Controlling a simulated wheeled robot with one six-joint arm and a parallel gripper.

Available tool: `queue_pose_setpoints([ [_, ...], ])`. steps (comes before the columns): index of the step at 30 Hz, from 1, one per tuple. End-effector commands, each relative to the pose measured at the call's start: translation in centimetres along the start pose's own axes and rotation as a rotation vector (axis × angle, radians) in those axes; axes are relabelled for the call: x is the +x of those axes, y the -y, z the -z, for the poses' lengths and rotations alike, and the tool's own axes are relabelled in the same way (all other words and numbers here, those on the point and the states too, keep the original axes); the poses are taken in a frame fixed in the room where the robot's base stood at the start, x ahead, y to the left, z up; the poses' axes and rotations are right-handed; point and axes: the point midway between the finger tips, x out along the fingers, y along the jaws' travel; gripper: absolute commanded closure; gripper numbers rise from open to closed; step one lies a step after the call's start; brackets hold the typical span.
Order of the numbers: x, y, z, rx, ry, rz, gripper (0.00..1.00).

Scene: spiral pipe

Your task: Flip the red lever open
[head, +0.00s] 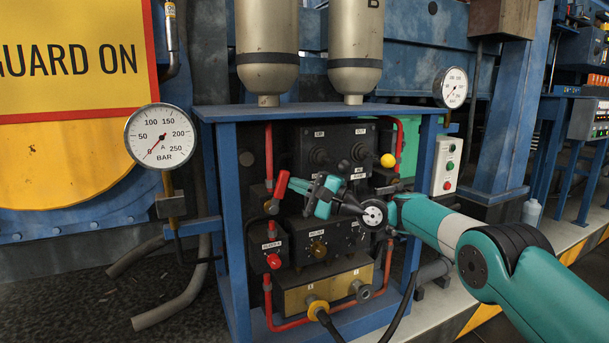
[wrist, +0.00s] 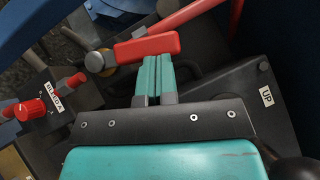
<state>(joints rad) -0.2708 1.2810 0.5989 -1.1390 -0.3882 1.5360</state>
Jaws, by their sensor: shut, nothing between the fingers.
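The red lever (head: 281,185) is on the left part of the panel in the blue-framed cabinet, its handle tilted up to the right from its pivot on the red pipe. In the wrist view the lever (wrist: 148,48) is a red handle joined at its left end to a round grey and brass pivot. My gripper (head: 292,186) is just right of the handle. In the wrist view its teal fingers (wrist: 157,62) are together and empty, with their tips at the handle's near edge. I cannot tell whether they touch.
A red knob (head: 273,261) on a small black box is below the lever. A black box with knobs labelled UP and OUT (head: 337,147) is behind my gripper. Blue cabinet posts (head: 232,220) stand on both sides. A pressure gauge (head: 160,137) stands outside at the left.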

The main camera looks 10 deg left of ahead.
Motion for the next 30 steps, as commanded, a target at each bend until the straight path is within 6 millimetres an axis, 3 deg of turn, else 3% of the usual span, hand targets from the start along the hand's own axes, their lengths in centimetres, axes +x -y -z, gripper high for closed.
queue_pose_setpoints([
  [12,1.5,0.7,-1.0,0.002,0.000,0.004,1.00],
  [30,1.9,0.6,-1.3,0.001,0.003,0.005,1.00],
])
